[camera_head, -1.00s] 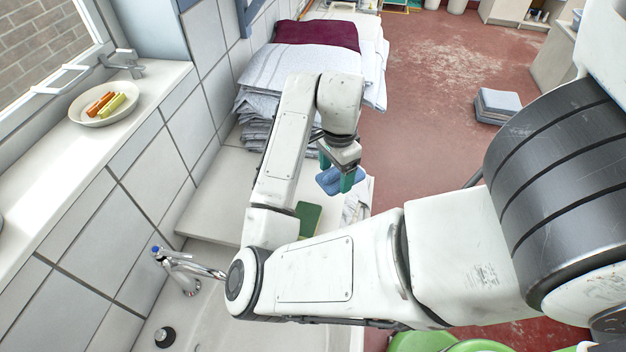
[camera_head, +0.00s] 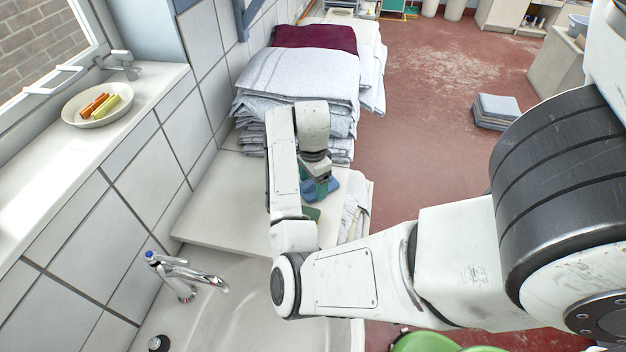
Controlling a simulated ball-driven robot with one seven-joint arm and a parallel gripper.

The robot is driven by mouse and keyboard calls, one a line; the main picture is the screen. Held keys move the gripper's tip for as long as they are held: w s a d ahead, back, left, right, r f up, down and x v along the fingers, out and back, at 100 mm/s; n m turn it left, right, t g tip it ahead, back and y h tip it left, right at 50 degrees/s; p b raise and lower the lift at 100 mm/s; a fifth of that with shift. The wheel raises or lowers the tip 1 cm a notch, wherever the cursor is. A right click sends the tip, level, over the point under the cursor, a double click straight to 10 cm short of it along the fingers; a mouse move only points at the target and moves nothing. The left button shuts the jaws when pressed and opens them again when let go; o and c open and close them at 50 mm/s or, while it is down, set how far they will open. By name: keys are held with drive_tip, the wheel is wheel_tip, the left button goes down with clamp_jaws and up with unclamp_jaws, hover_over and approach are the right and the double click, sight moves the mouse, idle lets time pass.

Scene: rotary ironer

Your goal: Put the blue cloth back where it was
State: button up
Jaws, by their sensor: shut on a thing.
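The blue cloth (camera_head: 324,189) is a small folded piece, low over the pale counter (camera_head: 228,222) beside the sink. My gripper (camera_head: 316,190) has teal fingers and is shut on it. My wrist and forearm hide part of the cloth and the far finger. I cannot tell whether the cloth touches the counter. A green flat item (camera_head: 311,213) lies on the counter just in front of the cloth, partly hidden by my arm.
A tap (camera_head: 183,275) and sink (camera_head: 245,300) are in front. White cloth (camera_head: 354,208) lies at the counter's right edge. A plate (camera_head: 97,105) sits on the sill.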

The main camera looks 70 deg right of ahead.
drive_tip(key=shift+f, duration=0.1)
drive_tip(key=o, duration=1)
wheel_tip(320, 180, up, 12)
drive_tip(key=shift+r+p, duration=0.15)
drive_tip(key=shift+p, duration=0.45)
